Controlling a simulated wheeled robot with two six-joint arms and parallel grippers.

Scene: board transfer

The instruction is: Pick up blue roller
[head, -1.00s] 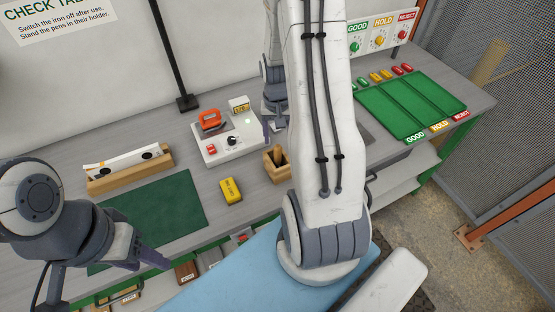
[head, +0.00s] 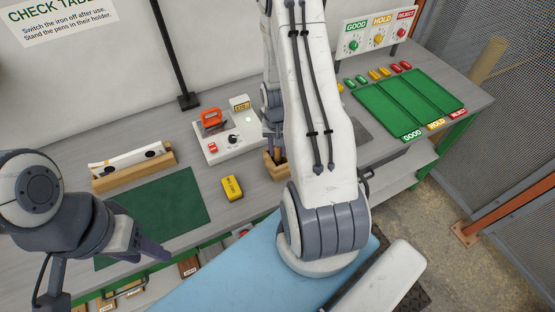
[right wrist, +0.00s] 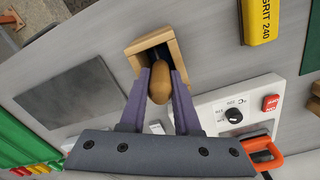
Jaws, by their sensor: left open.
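A tool with a rounded wooden handle (right wrist: 158,84) stands in a small open wooden box (right wrist: 180,42). A dark bluish part shows beyond the handle inside the box, but most of it is hidden, so I cannot tell for sure that it is the blue roller. In the right wrist view, the two purple fingers of my right gripper (right wrist: 161,72) lie on either side of the handle, very close to it. I cannot tell whether they press on it. In the head view the box (head: 274,166) is partly behind my right arm. My left gripper (head: 150,247) is open and empty over the bench's front edge.
A white control box (head: 228,148) with an orange-handled iron (head: 213,118) stands left of the wooden box. A yellow block (head: 234,188) lies in front, beside a dark green mat (head: 160,215). Green sorting trays (head: 400,105) are at the right.

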